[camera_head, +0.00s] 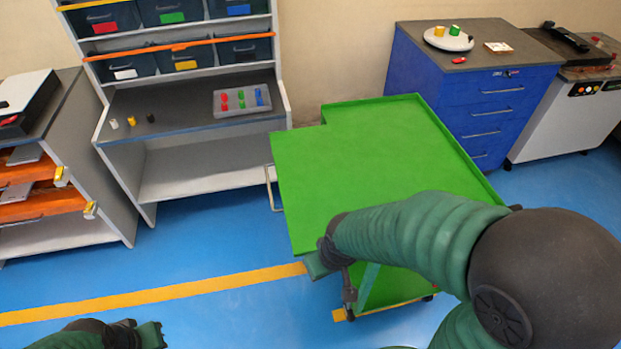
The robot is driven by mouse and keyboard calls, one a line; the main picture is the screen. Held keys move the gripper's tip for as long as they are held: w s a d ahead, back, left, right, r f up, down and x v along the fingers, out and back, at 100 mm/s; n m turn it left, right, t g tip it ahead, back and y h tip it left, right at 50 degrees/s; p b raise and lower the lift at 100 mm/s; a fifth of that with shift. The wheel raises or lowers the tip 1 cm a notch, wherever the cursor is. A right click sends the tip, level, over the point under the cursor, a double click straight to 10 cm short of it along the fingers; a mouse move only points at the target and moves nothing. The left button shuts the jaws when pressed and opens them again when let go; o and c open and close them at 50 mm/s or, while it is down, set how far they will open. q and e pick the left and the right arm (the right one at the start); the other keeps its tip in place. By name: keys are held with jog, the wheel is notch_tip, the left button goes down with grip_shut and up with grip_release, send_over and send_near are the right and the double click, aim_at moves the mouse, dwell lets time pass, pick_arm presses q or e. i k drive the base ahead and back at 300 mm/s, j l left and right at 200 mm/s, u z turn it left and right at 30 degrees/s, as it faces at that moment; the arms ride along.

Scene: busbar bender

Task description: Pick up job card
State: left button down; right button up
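A small pale card with reddish marks (498,47), which looks like the job card, lies flat on the dark top of the blue drawer cabinet (480,105) at the upper right. My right gripper (314,266) is at the front left edge of the green cart, far from the card; its fingers are mostly hidden or too small to read. My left gripper (152,334) is low at the bottom left over the blue floor, also far from the card. I cannot tell whether its fingers are apart.
A green cart (375,150) with an empty top stands in the middle. A round plate (448,40) with yellow and green pieces and a red item (459,60) share the cabinet top. A shelf with bins (190,130) stands left.

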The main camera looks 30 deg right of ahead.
aim_at(496, 48)
jog(key=z, duration=1.9)
jog(key=i+l+z, duration=0.4)
jog(key=i+l, duration=0.15)
jog(key=l, duration=0.2)
jog(key=i+l+z, duration=0.85)
jog(key=i, duration=0.45)
jog(key=i+u, duration=0.3)
jog(key=i, duration=0.25)
jog(key=i+l+u, duration=0.1)
jog(key=i+u, duration=0.2)
jog(key=i, duration=0.25)
jog(key=i+l+u, duration=0.25)
jog(key=i, duration=0.25)
jog(key=i+j+u, duration=0.15)
jog(key=u, duration=0.25)
jog(key=i+u, duration=0.65)
jog(key=u, duration=0.2)
jog(key=i+u, duration=0.25)
jog(key=u, duration=0.15)
